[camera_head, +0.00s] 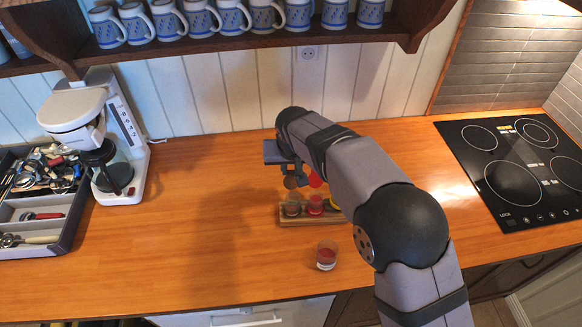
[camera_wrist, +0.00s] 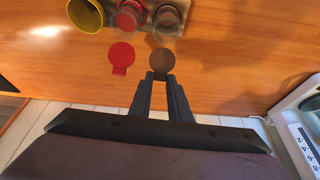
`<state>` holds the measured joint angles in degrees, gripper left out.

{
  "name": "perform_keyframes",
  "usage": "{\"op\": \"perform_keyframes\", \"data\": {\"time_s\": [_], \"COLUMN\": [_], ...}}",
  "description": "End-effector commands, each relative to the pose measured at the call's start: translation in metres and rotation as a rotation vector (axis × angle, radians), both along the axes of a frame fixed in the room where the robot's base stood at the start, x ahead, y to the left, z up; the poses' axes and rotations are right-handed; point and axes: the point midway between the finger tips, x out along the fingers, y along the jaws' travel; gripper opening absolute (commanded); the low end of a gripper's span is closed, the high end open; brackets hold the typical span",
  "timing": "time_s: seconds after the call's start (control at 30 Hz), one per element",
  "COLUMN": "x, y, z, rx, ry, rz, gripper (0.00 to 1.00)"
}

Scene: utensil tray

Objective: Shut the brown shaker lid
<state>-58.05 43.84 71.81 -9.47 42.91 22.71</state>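The brown shaker (camera_head: 292,209) stands at the left end of a wooden rack, and it also shows in the wrist view (camera_wrist: 167,20). Its round brown lid (camera_head: 290,182) is open and raised above the shaker; in the wrist view the lid (camera_wrist: 162,58) lies between the shaker and my fingertips. My gripper (camera_wrist: 161,75) has its two fingertips close together, one on each side of the lid's small tab, and looks shut on it. In the head view my gripper (camera_head: 291,170) is partly hidden by my wrist.
A red shaker (camera_head: 316,205) with its red lid (camera_wrist: 122,54) open stands beside the brown one. A yellow shaker (camera_wrist: 86,15) is mostly hidden by my arm in the head view. A glass (camera_head: 326,256) stands in front of the rack (camera_head: 300,222).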

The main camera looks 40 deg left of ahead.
Motion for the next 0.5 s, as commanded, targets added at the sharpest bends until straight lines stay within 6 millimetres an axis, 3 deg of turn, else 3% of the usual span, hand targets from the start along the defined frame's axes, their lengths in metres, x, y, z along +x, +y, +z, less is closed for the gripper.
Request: {"op": "perform_keyframes", "data": {"time_s": [0.5], "x": [-0.0038], "y": [-0.0035], "z": [-0.0068], "rx": [0.019], "ry": [-0.026], "rz": [0.000], "gripper": [0.00]}}
